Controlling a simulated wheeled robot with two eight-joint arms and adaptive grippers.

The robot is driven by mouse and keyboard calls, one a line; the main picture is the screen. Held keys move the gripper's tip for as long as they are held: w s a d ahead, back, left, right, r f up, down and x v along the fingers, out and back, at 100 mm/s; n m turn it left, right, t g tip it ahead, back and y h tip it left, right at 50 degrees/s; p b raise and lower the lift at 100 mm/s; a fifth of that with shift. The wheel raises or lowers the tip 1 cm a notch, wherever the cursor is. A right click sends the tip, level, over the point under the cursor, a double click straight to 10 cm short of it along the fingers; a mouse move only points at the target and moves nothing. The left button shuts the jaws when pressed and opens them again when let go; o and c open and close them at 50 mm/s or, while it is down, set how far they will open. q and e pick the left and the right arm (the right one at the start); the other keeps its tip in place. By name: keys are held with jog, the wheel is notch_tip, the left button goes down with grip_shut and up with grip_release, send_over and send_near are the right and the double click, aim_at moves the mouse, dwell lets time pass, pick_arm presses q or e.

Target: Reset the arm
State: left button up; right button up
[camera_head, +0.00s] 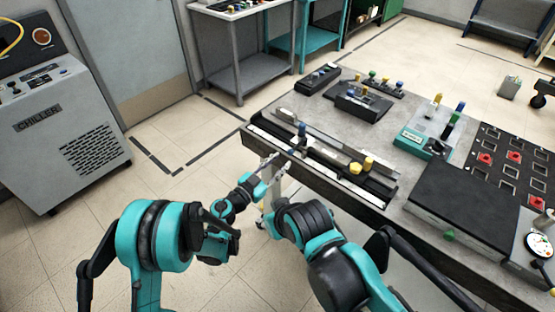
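My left gripper (268,178) is a small dark shape beyond the teal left wrist, just off the near-left edge of the workbench. It is too small to tell whether its fingers are open or shut, and I see nothing clearly held in it. My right arm (322,243), black and teal, is folded in front of the bench's near side. Its gripper cannot be made out.
The grey workbench (285,103) holds a long rail fixture (325,152) with yellow and blue knobs near its edge, a large black box (463,205) and a teal-based fixture (412,143). A chiller (60,130) stands at left. Floor between is clear.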

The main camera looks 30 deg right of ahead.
pick_arm(q)
jog(key=w+a+r+n+t+y, duration=0.45)
jog(key=w+a+r+t, duration=0.3)
jog(key=a+r, duration=0.55)
jog(key=a+r+n+t+y, duration=0.1)
jog(key=a+r+n+y, duration=0.3)
jog(key=a, duration=0.7)
jog(key=a+r+n+t+y, duration=0.15)
jog(key=a+n+y, duration=0.35)
jog(key=a, duration=0.5)
jog(key=s+a+f+n+g+y, duration=0.2)
jog(key=s+a+f+g+y, duration=0.15)
jog(key=s+a, duration=0.75)
jog(key=s+a+f+g, duration=0.1)
jog(key=s+f+g, duration=0.2)
jog(key=s, duration=0.5)
jog(key=s+a+f+g, duration=0.2)
jog(key=s+f, duration=0.3)
jog(key=s, duration=0.4)
jog(key=shift+f+g, duration=0.35)
jog(key=shift+g, duration=0.4)
